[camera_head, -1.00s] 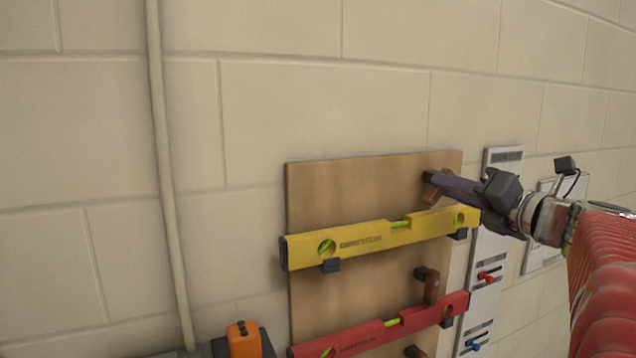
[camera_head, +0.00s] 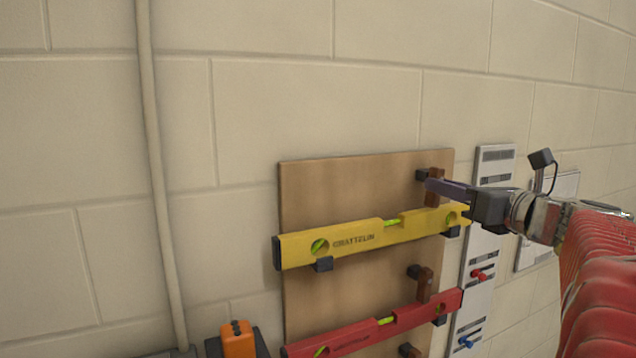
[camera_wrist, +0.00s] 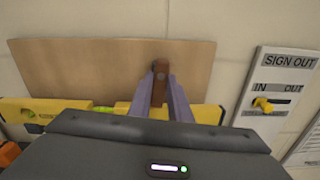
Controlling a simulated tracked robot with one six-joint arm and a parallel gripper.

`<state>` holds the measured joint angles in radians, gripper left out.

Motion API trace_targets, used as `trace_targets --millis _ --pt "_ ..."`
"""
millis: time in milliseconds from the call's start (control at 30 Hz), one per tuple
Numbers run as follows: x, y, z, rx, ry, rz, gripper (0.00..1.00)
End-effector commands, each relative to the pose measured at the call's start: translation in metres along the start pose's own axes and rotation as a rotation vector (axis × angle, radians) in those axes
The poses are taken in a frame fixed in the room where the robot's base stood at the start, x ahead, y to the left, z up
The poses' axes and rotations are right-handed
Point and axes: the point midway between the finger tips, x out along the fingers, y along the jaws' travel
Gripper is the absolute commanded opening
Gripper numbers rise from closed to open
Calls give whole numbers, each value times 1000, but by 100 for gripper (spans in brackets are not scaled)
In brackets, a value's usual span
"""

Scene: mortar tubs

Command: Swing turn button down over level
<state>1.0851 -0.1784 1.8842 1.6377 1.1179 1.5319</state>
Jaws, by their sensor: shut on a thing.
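The brown turn button (camera_head: 433,199) is on the wooden board above the right end of the yellow level (camera_head: 345,243). The level rests on dark brackets. My gripper (camera_head: 437,186) reaches in from the right. Its purple fingers are shut on the turn button, one on each side. In the wrist view the turn button (camera_wrist: 160,76) stands about upright between the fingers, with its lower end near the yellow level (camera_wrist: 205,114). I cannot tell how far it overlaps the level's face.
A red level (camera_head: 370,329) sits lower on the board (camera_head: 330,290), with another brown turn button (camera_head: 424,284) at its right. A sign-out panel (camera_head: 478,300) with coloured knobs is right of the board. An orange object (camera_head: 238,338) stands lower left.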

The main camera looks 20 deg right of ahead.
Motion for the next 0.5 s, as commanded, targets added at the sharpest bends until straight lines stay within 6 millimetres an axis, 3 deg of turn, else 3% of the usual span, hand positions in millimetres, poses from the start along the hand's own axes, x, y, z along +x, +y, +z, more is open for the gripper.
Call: trace_targets --millis 500 --pt "0 -2 -2 -128 4 -1 0"
